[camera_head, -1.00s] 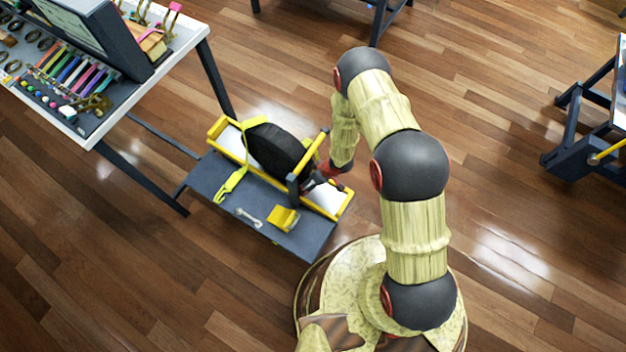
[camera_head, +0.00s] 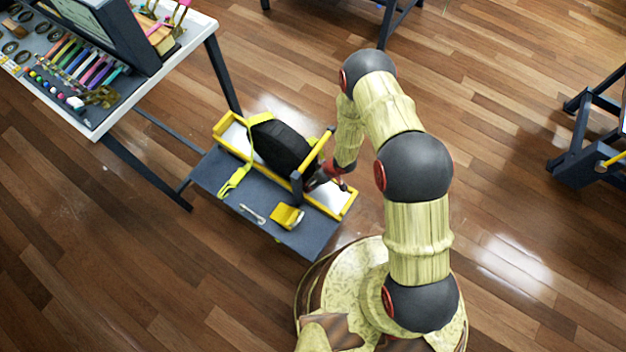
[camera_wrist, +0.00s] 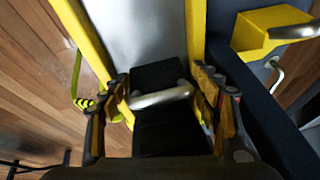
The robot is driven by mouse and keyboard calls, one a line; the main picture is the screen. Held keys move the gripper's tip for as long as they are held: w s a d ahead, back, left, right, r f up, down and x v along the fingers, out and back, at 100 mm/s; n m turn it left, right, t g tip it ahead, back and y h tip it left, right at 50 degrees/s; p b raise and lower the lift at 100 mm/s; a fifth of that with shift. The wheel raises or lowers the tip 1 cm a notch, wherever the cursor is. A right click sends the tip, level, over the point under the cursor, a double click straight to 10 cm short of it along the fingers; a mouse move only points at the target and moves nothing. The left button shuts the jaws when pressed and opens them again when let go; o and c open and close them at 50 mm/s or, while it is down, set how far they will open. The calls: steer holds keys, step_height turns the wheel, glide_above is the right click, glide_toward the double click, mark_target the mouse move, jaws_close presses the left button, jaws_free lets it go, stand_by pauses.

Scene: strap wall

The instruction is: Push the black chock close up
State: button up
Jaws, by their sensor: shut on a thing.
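The black chock (camera_wrist: 172,135) is a dark block with a pale metal bar handle (camera_wrist: 160,97) across it, low in the wrist view. My gripper (camera_wrist: 162,85) is shut on the chock, with one finger at each end of the handle. The chock lies between the yellow rails of the tray (camera_wrist: 195,30), with bare pale tray floor ahead of it. In the head view my gripper (camera_head: 322,178) is at the right part of the yellow-edged tray (camera_head: 335,210), beside a dark post. The chock cannot be told apart there. A black round thing (camera_head: 283,145) with a yellow strap stands left of the post.
The tray rests on a dark bench (camera_head: 225,190). A yellow block (camera_head: 287,216) and a small wrench (camera_head: 252,214) lie on its near side. A loose yellow strap end (camera_head: 234,180) lies by the tray. A table with tools (camera_head: 205,25) stands at upper left.

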steer(key=c, duration=0.7)
steer(key=o, duration=1.4)
steer(key=shift+o, duration=0.2)
steer(key=v, duration=1.2)
